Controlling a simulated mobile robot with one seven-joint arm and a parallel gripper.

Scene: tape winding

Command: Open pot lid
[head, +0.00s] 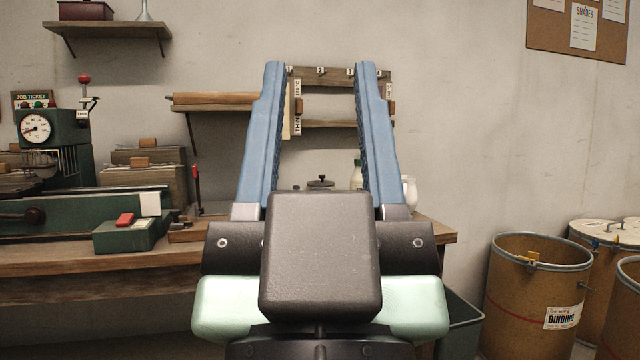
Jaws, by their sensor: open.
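A small dark pot lid with a knob (320,183) shows on the workbench in the head view, low between my two fingers. The pot under it is hidden behind my gripper's dark body. My gripper (318,72) is open, with its two long blue fingers pointing up and away, wide apart and empty. The lid appears beyond the gripper, and I cannot tell the exact distance between them.
The wooden workbench (60,262) runs along the wall. A green machine with a dial (38,127) and a green box with a red switch (124,233) stand left. A white jug (409,190) is right of the lid. Brown drums (530,300) stand on the right.

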